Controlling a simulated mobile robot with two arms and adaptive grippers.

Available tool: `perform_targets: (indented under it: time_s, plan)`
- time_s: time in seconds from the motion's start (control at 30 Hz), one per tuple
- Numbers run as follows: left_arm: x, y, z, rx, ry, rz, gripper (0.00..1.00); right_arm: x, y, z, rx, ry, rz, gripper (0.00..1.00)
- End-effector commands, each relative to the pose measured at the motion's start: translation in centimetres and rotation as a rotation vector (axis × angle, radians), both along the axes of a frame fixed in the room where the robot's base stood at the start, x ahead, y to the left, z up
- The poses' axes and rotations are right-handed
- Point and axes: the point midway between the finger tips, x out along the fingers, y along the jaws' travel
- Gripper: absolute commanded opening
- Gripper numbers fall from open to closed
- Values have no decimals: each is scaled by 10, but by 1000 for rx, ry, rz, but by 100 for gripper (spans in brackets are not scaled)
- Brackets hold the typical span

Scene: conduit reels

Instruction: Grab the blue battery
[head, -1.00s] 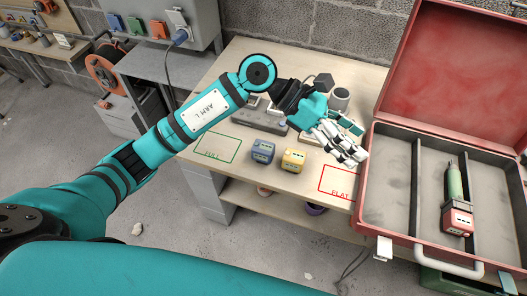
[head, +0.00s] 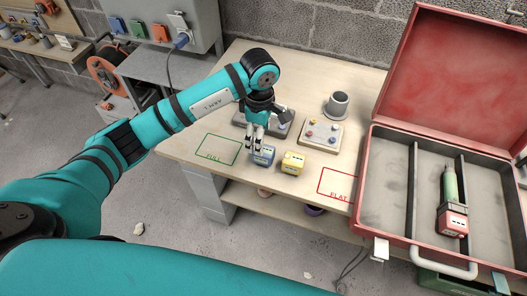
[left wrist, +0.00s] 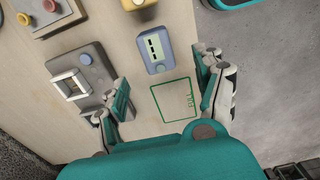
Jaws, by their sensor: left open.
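The blue battery (head: 263,156) stands on the wooden table, just left of the yellow battery (head: 292,163). In the left wrist view the blue battery (left wrist: 155,50) lies ahead of and between my open fingers, apart from them. My left gripper (head: 257,145) is open and empty, pointing down above the blue battery and partly covering it in the head view. It also shows in the left wrist view (left wrist: 165,92). My right gripper is in no view.
A green FULL outline (head: 217,149) lies left of the batteries, a red FLAT outline (head: 338,186) to the right. Behind stand a grey charger (head: 278,128), a button panel (head: 322,133) and a grey cup (head: 338,104). An open red toolbox (head: 388,200) holds a green-and-red tool (head: 451,200).

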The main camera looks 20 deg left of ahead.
Motion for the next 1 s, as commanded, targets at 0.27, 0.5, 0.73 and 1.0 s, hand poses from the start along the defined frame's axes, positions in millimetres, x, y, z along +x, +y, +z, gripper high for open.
perform_targets:
  time_s: [0.27, 0.5, 0.73, 1.0]
  plan:
    - [0, -1, -25, -2, 1, -1, 70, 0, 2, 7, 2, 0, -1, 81]
    - [1, -10, -55, -3, 5, 1, 70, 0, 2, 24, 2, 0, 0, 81]
    - [2, -9, -75, -2, -1, -1, 70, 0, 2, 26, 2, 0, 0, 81]
    - [2, -9, -75, -2, -1, -1, 58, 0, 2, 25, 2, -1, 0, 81]
